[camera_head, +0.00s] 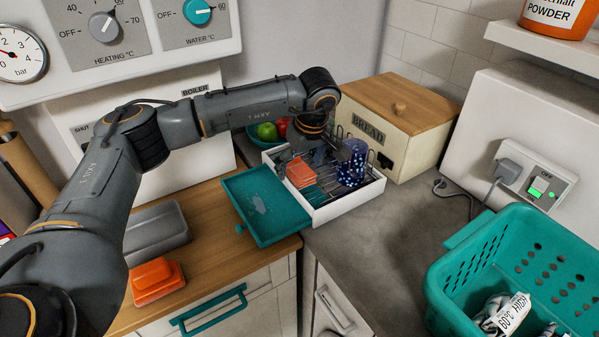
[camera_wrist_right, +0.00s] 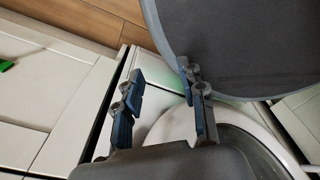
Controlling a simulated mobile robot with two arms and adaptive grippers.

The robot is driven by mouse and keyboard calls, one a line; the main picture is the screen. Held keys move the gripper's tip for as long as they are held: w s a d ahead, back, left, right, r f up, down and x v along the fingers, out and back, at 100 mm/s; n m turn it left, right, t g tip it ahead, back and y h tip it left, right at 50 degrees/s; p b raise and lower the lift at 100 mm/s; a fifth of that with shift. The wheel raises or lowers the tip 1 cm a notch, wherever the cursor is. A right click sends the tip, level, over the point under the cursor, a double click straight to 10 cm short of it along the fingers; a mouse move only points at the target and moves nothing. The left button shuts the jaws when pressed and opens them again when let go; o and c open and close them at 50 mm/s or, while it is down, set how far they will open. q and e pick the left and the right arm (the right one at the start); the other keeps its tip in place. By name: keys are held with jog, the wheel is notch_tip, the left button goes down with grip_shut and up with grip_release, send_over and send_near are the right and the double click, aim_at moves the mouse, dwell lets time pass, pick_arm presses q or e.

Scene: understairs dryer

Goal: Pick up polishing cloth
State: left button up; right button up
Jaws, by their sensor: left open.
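My left gripper (camera_head: 322,148) reaches in from the left in the head view, pointing down over a white wire-racked box (camera_head: 345,207). Its fingers are open but small and partly hidden by the wrist. Beneath and left of it lies a folded-looking orange-red piece (camera_head: 301,173). To its right stands a dark blue spotted item (camera_head: 352,166). I cannot tell which of these is the polishing cloth, or whether a finger touches either. My right gripper (camera_wrist_right: 162,76) is open and empty in the right wrist view, low by pale cabinet fronts.
A teal panel (camera_head: 258,204) lies left of the box. A bread bin (camera_head: 390,115) stands behind it. An orange dish (camera_head: 156,280) and grey tin (camera_head: 157,228) sit left. A teal basket (camera_head: 515,275) is at right. A round grey disc (camera_wrist_right: 250,40) is close to my right gripper.

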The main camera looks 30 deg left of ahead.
aim_at(298, 165)
pick_arm(q)
jog(key=c, duration=1.2)
jog(key=shift+r+p, duration=0.3)
jog(key=shift+r+b, duration=0.2)
jog(key=shift+b, duration=0.15)
notch_tip(298, 165, up, 3)
jog(key=shift+f+b, duration=0.1)
jog(key=shift+b, duration=0.4)
jog(key=s+r, duration=0.2)
jog(key=s+d+r+b, duration=0.1)
jog(key=s+r, duration=0.1)
jog(key=shift+s+d+r, duration=0.1)
jog(key=shift+r, duration=0.3)
jog(key=s+r, duration=0.1)
jog(key=s, duration=0.2)
jog(key=s+d+r, duration=0.1)
jog(key=s+r, duration=0.1)
jog(key=s, duration=0.1)
jog(key=s+d+r, duration=0.1)
jog(key=s, duration=0.2)
jog(key=shift+s+d+r, duration=0.15)
jog(key=shift+d+r, duration=0.1)
jog(key=shift+r, duration=0.15)
